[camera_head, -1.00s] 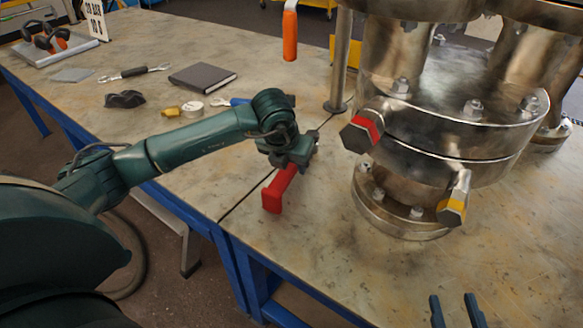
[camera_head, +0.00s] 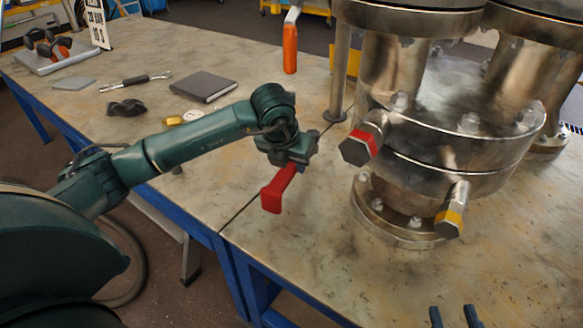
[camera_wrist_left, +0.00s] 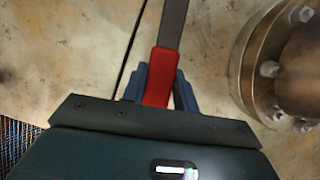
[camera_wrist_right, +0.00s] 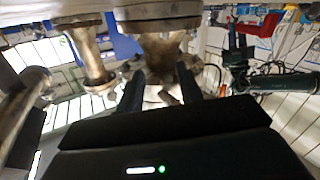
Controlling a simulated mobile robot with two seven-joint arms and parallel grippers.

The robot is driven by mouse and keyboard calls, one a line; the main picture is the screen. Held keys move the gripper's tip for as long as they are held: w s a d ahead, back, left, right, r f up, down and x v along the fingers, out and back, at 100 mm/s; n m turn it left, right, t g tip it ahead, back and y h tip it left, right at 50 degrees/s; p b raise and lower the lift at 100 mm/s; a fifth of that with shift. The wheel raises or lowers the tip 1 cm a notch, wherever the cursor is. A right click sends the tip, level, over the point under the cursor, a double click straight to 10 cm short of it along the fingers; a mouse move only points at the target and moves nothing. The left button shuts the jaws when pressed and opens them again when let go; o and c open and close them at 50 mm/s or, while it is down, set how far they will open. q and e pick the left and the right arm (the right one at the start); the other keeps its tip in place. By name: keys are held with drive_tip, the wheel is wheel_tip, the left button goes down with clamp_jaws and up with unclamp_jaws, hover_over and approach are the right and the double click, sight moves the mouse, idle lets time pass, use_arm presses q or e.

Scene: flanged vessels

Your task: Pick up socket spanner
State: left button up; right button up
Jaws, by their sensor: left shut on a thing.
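My left gripper (camera_head: 290,163) is shut on a red-handled tool (camera_head: 272,196) above the worktable. In the left wrist view the red handle (camera_wrist_left: 161,78) lies between the fingers, and a flat grey shaft (camera_wrist_left: 172,25) runs out of the top edge. Its far end is not visible, so I cannot tell whether this is the socket spanner. A double-ended tool with a dark grip (camera_head: 147,79) lies farther back on the table. My right gripper (camera_head: 452,309) shows at the bottom right with its fingers apart and nothing between them.
A large flanged vessel (camera_head: 440,140) with red-banded and yellow-banded bolts stands right of my left gripper. An orange handle (camera_head: 290,48) hangs near a post behind. A dark book (camera_head: 203,86) lies at the back. The table front centre is clear.

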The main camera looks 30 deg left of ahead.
sight(271, 202)
use_arm(q)
drive_tip(key=s, duration=1.8)
drive_tip(key=shift+d+r, duration=0.25)
drive_tip(key=shift+d, duration=0.05)
